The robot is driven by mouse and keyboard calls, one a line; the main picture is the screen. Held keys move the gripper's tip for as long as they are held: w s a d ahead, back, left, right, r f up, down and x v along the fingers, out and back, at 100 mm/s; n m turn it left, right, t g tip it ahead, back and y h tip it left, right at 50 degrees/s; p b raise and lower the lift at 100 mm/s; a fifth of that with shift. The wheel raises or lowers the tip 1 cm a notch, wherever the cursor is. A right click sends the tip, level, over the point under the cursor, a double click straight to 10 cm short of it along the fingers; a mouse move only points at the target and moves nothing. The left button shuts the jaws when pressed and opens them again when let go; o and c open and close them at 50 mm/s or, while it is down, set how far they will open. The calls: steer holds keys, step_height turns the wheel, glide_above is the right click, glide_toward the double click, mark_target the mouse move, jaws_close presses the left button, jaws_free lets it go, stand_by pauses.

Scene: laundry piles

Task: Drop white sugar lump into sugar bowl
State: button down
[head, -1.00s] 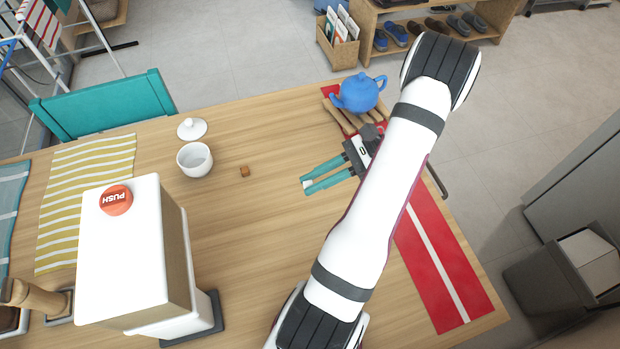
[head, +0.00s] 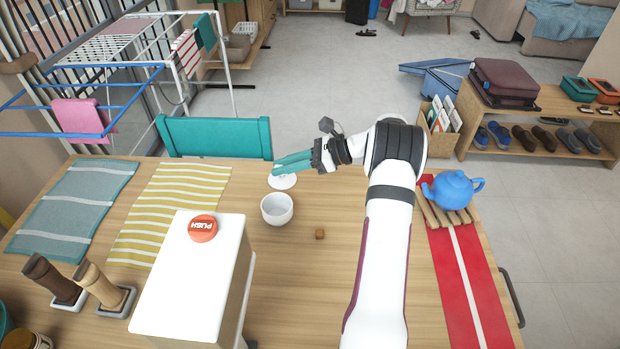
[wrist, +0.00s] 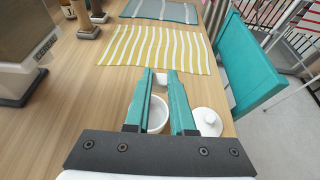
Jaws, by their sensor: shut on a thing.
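My gripper (head: 275,166) is shut on a small white sugar lump, which shows between the teal fingertips in the wrist view (wrist: 161,79). The lump is not clear in the head view. The gripper is raised above the table and points left. The white sugar bowl (head: 277,210) stands upright and open on the table, just below the fingertips in the head view. In the wrist view the bowl (wrist: 157,116) shows between the fingers, partly covered by them. Its white lid (head: 284,182) lies on the table behind the bowl, partly hidden by the fingers.
A brown cube (head: 320,234) lies right of the bowl. A blue teapot (head: 452,190) sits on a wooden rack at right. A teal chair (head: 214,138) stands behind the table.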

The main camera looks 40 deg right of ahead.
step_height(320, 180, down, 5)
steer(key=shift+s+f, duration=0.1)
steer(key=shift+f, duration=0.05)
steer(key=c, duration=0.7)
jaws_free()
steer(key=v, duration=1.6)
steer(key=shift+a, duration=0.1)
